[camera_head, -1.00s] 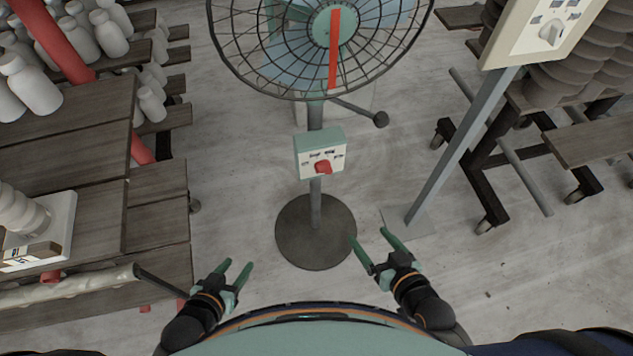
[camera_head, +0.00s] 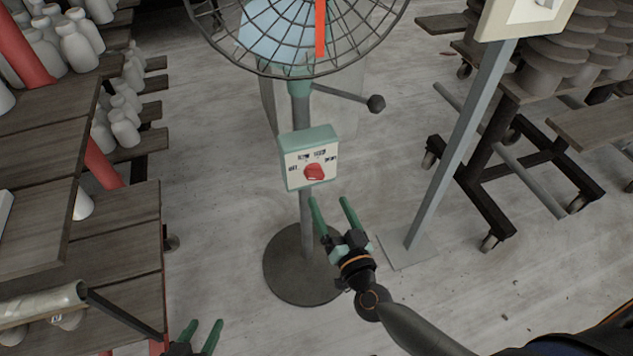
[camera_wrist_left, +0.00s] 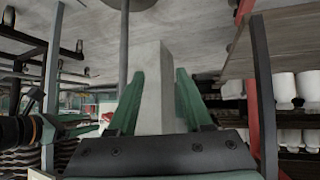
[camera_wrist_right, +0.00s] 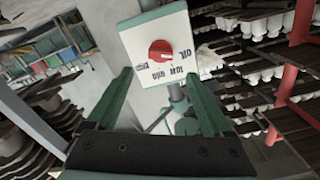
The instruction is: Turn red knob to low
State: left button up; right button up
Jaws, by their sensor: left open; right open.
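The red knob (camera_head: 314,172) sits on the white face of a green-edged control box (camera_head: 294,176) on the pole of a standing fan (camera_head: 300,40). Printed labels surround the knob, too small to read surely in the head view. My right gripper (camera_head: 333,200) is open and empty, just below and in front of the box, not touching it. In the right wrist view the knob (camera_wrist_right: 161,51) shows beyond and above the open green fingers (camera_wrist_right: 165,100). My left gripper (camera_head: 202,335) is open and empty low at the bottom edge, away from the fan.
Wooden shelves (camera_head: 110,245) with white bottles stand at the left. A grey post (camera_head: 455,150) carrying a second panel (camera_head: 520,14) stands right of the fan. A wheeled rack (camera_head: 490,180) stands further right. The floor between is clear.

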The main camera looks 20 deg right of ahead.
aim_at(317, 177)
jog(key=w+b, duration=0.1)
jog(key=w, duration=0.6)
jog(key=shift+w+a, duration=0.15)
jog(key=shift+w, duration=0.5)
pick_arm(q)
jog(key=w+r+m+t, duration=0.1)
jog(key=w+r+t, duration=0.3)
jog(key=r, duration=0.4)
jog(key=shift+w+a+r+h, duration=0.15)
jog(key=shift+w+r+h, duration=0.2)
jog(key=shift+w, duration=0.3)
jog(key=shift+f, duration=0.1)
pick_arm(e)
grip_shut()
